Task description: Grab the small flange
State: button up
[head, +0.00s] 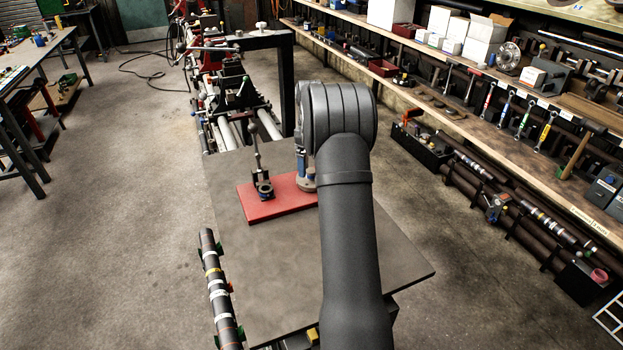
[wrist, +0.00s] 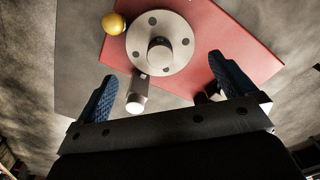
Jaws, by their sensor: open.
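A round grey flange (wrist: 177,62) with a raised hub and several bolt holes lies on the red plate (wrist: 235,45) in the wrist view. I cannot tell its size class. My gripper (wrist: 160,88) is open, with blue fingers spread left and right; the flange appears just beyond the fingertips, with nothing held. In the head view, my gripper (head: 302,165) points down over the red plate (head: 285,207), and my arm hides the plate's right part. A grey round piece beneath the gripper is only partly visible. A short cylinder with a pale end (wrist: 136,102) shows between the fingers.
A dark fixture with an upright rod (head: 263,188) stands on the plate, left of my gripper. A yellow ball (wrist: 113,23) shows beside the flange. The grey table (head: 285,260) is otherwise mostly clear. A banded shaft (head: 216,285) lies along its left edge.

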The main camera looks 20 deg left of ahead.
jog(key=f, duration=0.5)
jog(key=shift+d, duration=0.25)
jog(key=c, duration=1.2)
jog(key=shift+r, duration=0.15)
